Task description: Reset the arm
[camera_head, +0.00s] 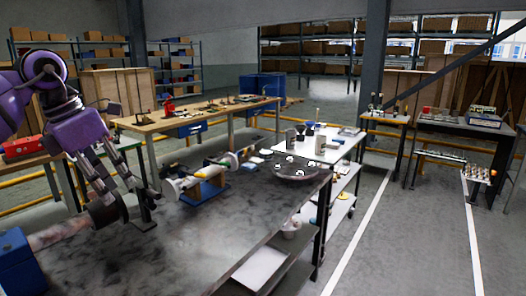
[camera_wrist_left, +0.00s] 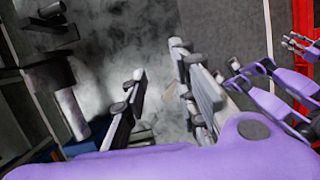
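My left gripper (camera_head: 128,190) hangs from the purple left arm at the left of the head view, fingers pointing down over the grey worktable (camera_head: 175,245). In the left wrist view, the left gripper (camera_wrist_left: 160,95) shows two fingers well apart with only the mottled tabletop between them, so it is open and empty. Another purple arm with a small gripper (camera_wrist_left: 303,45), apparently my right one, shows at the right edge of the wrist view. It is too small to tell its opening. The right gripper is out of the head view.
A dark cylinder on a shaft (camera_head: 105,212) lies close to the left gripper in the head view. A second shaft part (camera_head: 185,183) and a round dark plate (camera_head: 297,170) sit farther back. The table's front middle is clear. A wooden bench (camera_head: 200,115) stands behind.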

